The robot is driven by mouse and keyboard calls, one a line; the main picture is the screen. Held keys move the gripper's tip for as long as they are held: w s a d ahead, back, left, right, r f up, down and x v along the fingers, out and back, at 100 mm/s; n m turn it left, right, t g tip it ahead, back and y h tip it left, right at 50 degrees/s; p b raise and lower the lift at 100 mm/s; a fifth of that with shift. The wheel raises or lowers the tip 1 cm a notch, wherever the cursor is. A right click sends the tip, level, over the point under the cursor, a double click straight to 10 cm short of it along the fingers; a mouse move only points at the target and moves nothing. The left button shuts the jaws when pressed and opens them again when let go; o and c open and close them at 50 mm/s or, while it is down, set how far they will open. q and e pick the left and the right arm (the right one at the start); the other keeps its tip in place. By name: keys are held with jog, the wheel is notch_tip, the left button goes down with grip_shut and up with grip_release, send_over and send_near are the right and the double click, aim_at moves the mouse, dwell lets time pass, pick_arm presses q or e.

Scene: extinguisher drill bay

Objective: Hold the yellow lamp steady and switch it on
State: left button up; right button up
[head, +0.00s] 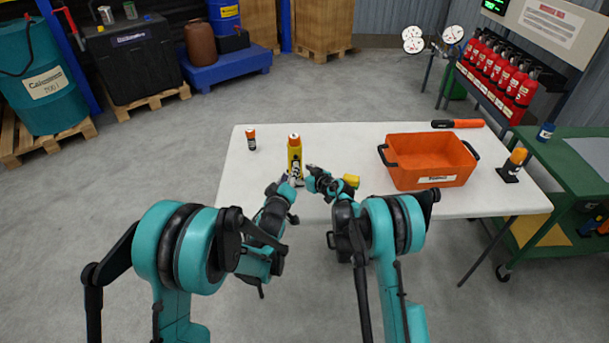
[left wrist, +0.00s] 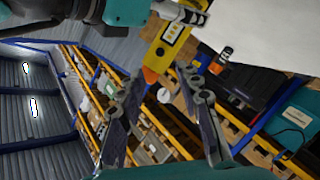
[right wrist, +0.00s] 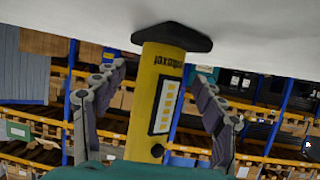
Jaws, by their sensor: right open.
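The yellow lamp (head: 294,158) stands upright on the white table, with an orange top. In the right wrist view the lamp (right wrist: 166,90) appears upside down, with a black base, a white panel and a dark round spot near the lower edge. My right gripper (head: 309,174) is open, its fingers (right wrist: 158,75) spread on either side of the lamp's body. My left gripper (head: 293,181) is open in front of the lamp. In the left wrist view the lamp's orange tip (left wrist: 150,75) shows between the spread left fingertips (left wrist: 160,80); contact cannot be told.
A yellow object (head: 351,181) lies right of my right gripper. A small orange-and-black item (head: 251,140) stands left of the lamp. An orange crate (head: 430,178), an orange-and-black torch (head: 458,124) and another orange-topped item (head: 515,163) occupy the right side. The table's back middle is clear.

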jog(key=shift+x, duration=1.7)
jog(key=c, duration=1.5)
pick_arm(q)
grip_shut()
pick_arm(e)
grip_shut()
